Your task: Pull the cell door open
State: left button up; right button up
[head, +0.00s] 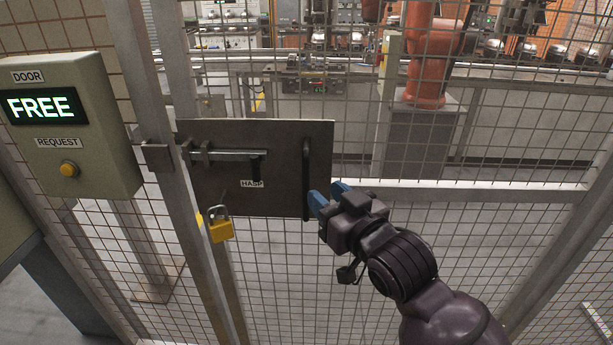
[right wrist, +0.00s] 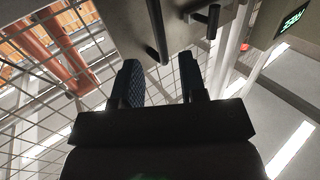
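The cell door is a mesh panel with a dark plate (head: 228,188) and appears shut. A vertical black handle (head: 306,165) is on the plate's right side; it also shows in the right wrist view (right wrist: 156,35). A silver bolt (head: 235,155) with a dark knob lies across the plate above the HASP label. A yellow padlock (head: 220,230) hangs below the plate. My right gripper (head: 328,194), with blue fingertips, is beside the handle's lower part. Its fingers are apart, and in the right wrist view (right wrist: 162,75) the handle's end lies just ahead, between their lines. My left gripper is out of view.
A door request box (head: 88,130) at the left reads FREE and has a yellow button (head: 69,170). A metal post (head: 165,100) stands between it and the plate. Behind the mesh are an orange robot (head: 428,65) and a conveyor line.

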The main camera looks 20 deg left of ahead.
aim_at(308, 178)
jog(key=x, duration=0.7)
jog(key=shift+w+a+b, duration=0.15)
jog(key=shift+w+b, duration=0.05)
jog(key=shift+b, duration=0.15)
grip_shut()
